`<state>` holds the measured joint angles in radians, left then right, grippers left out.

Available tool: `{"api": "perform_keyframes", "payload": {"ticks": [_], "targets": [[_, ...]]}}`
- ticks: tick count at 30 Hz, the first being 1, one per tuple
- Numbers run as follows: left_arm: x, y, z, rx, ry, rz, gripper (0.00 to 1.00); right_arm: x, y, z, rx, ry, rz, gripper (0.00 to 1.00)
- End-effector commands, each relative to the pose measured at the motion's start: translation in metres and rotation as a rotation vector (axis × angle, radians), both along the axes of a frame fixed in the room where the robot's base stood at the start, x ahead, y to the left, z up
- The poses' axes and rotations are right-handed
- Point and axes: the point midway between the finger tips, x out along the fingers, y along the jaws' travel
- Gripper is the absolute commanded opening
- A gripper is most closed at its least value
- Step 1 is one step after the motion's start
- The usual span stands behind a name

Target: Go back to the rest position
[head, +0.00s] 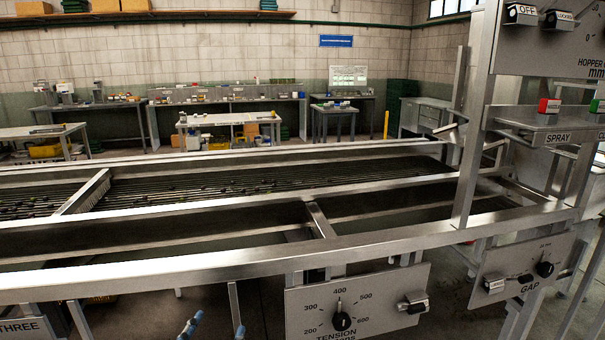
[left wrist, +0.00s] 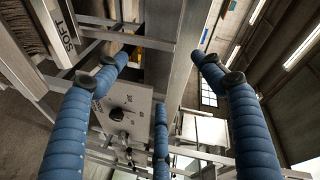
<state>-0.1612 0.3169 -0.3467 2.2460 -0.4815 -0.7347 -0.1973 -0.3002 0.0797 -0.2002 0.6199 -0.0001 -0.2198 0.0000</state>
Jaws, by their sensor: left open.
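My left gripper (head: 205,327) shows only as blue fingertips at the bottom edge of the head view, in front of the machine's near rail and left of the TENSION panel (head: 357,305). In the left wrist view the left gripper (left wrist: 160,75) has its blue ribbed fingers spread wide with nothing between them. A grey panel with a black dial (left wrist: 117,114) shows behind the fingers there. My right gripper is not in view.
The sizer's metal frame (head: 250,254) spans the head view, with small dark pieces on its rollers (head: 200,192). A GAP panel (head: 522,268) and a SPRAY shelf (head: 545,125) stand at right. Workbenches (head: 232,119) line the back wall.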

Motion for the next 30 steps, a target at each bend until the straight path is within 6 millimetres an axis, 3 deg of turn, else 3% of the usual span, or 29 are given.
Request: {"api": "perform_keyframes", "payload": {"ticks": [1, 3, 6, 9, 15, 21, 30], "targets": [[-0.02, 0.013, -0.032, -0.084, 0.119, 0.062, 0.69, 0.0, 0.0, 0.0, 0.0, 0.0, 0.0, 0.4], [-0.051, 0.027, -0.073, -0.188, 0.281, 0.148, 0.69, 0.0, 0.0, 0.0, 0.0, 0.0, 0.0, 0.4], [-0.098, 0.037, -0.119, -0.305, 0.481, 0.248, 0.69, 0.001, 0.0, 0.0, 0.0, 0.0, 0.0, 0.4], [-0.142, 0.039, -0.15, -0.387, 0.639, 0.322, 0.69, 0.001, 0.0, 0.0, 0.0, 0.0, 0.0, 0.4], [-0.214, 0.036, -0.185, -0.491, 0.872, 0.425, 0.69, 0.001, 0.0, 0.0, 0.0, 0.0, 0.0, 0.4], [-0.278, 0.028, -0.202, -0.566, 1.067, 0.506, 0.69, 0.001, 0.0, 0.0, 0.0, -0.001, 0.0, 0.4], [-0.262, 0.026, -0.287, -0.55, 1.098, 0.513, 0.69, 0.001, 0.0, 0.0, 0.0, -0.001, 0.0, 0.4]]}}
